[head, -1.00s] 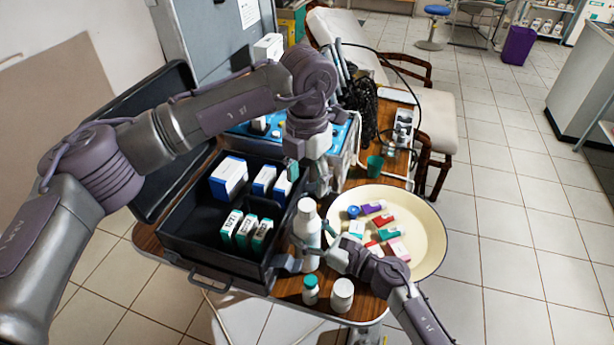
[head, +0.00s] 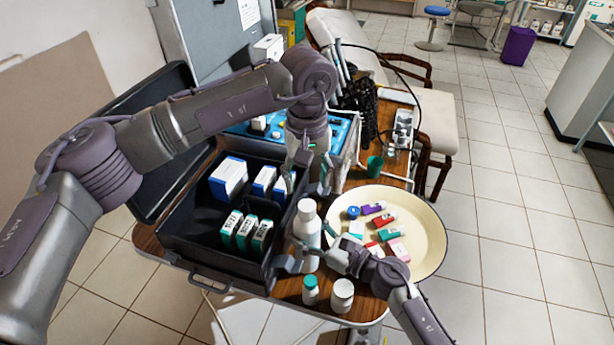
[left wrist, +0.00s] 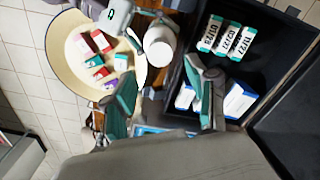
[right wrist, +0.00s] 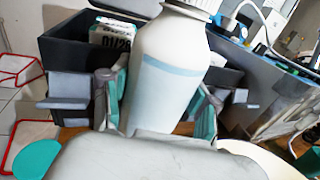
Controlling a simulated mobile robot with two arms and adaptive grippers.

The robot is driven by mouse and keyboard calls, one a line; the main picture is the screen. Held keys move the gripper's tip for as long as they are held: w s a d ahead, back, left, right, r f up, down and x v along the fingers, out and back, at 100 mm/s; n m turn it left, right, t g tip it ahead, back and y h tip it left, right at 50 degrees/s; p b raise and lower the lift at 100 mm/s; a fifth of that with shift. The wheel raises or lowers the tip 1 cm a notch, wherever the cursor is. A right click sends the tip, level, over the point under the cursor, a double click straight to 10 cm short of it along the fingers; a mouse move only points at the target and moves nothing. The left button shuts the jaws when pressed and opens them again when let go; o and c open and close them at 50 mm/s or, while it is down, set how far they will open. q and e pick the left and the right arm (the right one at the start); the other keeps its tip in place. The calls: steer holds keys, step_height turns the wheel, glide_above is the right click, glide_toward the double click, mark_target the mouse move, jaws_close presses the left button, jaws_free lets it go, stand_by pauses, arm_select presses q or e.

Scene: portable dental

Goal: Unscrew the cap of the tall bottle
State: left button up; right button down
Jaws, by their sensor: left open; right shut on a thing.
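The tall white bottle (head: 306,236) stands upright on the wooden table, with its white cap (head: 306,206) on top. My right gripper (head: 309,255) is shut around the bottle's body. In the right wrist view the fingers press both sides of the bottle (right wrist: 165,80), and its cap (right wrist: 198,4) is cut by the top edge. My left gripper (head: 308,188) is open and empty, pointing down just above and behind the cap. In the left wrist view the cap (left wrist: 160,46) lies beyond the gap between the spread fingers (left wrist: 165,98), apart from them.
A black case (head: 190,250) with several boxes stands left of the bottle. A cream round tray (head: 432,235) with small boxes is on the right. Two small bottles, one green-capped (head: 310,291) and one white-capped (head: 342,296), stand in front. A green cup (head: 374,167) is behind.

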mark_target(307, 205)
arm_select(q)
steer(key=m, duration=0.6)
steer(key=shift+f, duration=4.05)
